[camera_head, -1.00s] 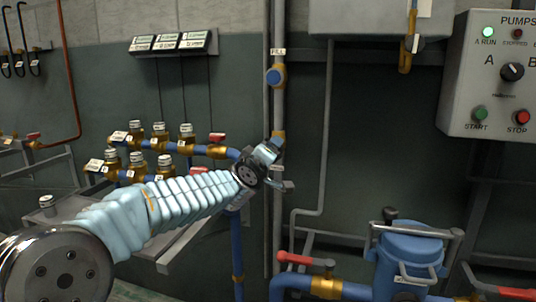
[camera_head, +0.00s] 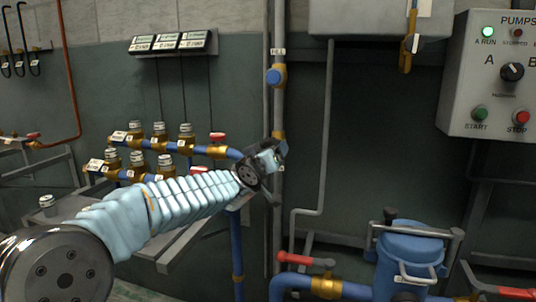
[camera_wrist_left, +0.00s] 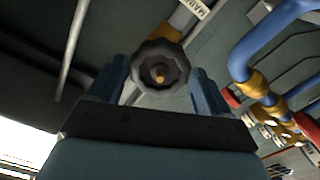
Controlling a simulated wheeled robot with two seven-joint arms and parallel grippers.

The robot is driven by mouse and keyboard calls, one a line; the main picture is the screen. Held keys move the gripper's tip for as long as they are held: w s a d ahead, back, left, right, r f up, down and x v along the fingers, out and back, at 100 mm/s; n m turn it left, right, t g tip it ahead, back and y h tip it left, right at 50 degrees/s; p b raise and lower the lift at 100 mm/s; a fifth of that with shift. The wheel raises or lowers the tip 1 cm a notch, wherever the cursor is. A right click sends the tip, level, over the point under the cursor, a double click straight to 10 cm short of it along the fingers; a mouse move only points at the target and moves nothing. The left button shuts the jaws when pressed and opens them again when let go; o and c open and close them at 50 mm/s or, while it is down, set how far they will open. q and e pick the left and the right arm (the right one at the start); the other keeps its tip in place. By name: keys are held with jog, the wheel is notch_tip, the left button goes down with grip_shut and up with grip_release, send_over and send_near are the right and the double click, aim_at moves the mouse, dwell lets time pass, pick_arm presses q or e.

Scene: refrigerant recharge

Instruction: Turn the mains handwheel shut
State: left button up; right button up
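The mains handwheel (camera_wrist_left: 160,68) is a dark, lobed knob with a brass centre, seen face-on in the left wrist view. Its pipe runs up to a white label (camera_wrist_left: 196,8) reading MAINS. My left gripper (camera_wrist_left: 162,76) is open, with one blue finger on each side of the handwheel. I cannot tell whether the fingers touch its rim. In the head view my left gripper (camera_head: 276,160) is at the vertical grey pipe (camera_head: 278,220) and hides the handwheel. My right gripper is not in view.
A manifold with blue pipes (camera_head: 160,147), brass valves and a red cap (camera_head: 218,137) is left of the gripper. A blue-centred fitting (camera_head: 276,77) sits above on the pipe. A blue strainer (camera_head: 410,250) and red-handled valves (camera_head: 298,259) are lower right. A pump panel (camera_head: 500,85) hangs right.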

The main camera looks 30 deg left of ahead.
pick_arm(q)
jog(key=shift+o, duration=1)
jog(key=v, duration=0.7)
